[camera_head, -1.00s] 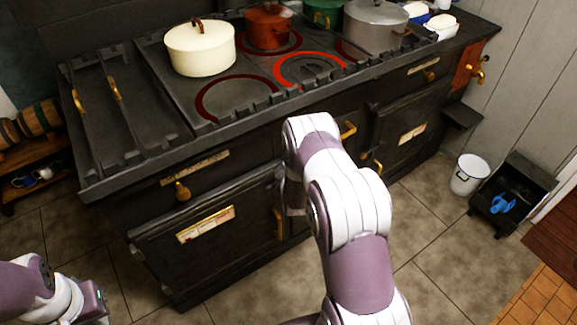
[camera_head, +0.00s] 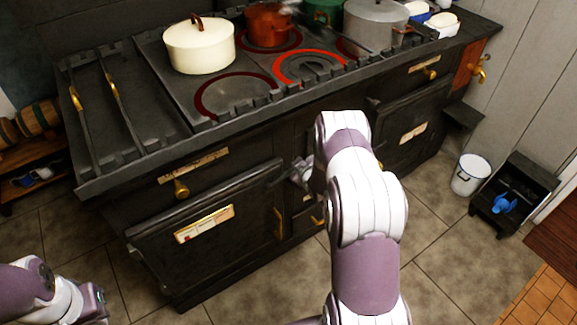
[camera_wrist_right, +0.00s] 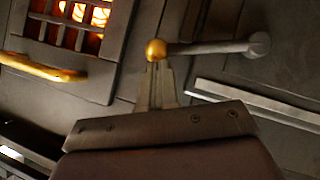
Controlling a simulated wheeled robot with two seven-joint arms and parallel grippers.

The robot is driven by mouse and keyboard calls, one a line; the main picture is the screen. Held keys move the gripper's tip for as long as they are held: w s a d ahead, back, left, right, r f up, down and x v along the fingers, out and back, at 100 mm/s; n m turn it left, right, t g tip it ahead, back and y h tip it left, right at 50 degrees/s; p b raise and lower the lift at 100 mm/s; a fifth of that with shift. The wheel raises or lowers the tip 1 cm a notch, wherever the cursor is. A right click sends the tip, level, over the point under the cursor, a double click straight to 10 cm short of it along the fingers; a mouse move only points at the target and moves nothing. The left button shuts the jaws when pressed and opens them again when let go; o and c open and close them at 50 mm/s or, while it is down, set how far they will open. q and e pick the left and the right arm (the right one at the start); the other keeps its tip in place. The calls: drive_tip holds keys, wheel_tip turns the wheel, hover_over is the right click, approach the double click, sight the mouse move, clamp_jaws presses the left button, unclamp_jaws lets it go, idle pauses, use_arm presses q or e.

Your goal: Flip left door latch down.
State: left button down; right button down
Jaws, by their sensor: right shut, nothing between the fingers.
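The latch (camera_wrist_right: 215,47) in the right wrist view is a grey lever with a gold ball at its left end and a round pivot at its right end. It lies nearly level in that picture. My right gripper (camera_wrist_right: 155,75) is shut and empty, its fingertips right at the gold ball; I cannot tell if they touch. In the head view my right gripper (camera_head: 300,172) is small, at the right edge of the left oven door (camera_head: 215,250). The latch is not distinct there. My left gripper (camera_head: 94,300) is at the lower left, away from the stove; its jaws are unclear.
A brass handle (camera_wrist_right: 42,67) and a grate (camera_wrist_right: 72,22) with a fire glow lie left of the latch. A cream pot (camera_head: 199,48) and other pots stand on the stove top. A white bucket (camera_head: 469,175) and a coal box (camera_head: 513,190) stand on the floor at right.

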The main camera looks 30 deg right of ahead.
drive_tip(key=shift+m+y, duration=0.3)
drive_tip(key=shift+y, duration=0.1)
drive_tip(key=d+f+b, duration=0.2)
drive_tip(key=f, duration=0.1)
drive_tip(key=shift+w+f+b, duration=0.1)
drive_tip(key=shift+f+b, duration=0.2)
drive_tip(key=shift+b, duration=0.05)
drive_tip(key=shift+f, duration=0.1)
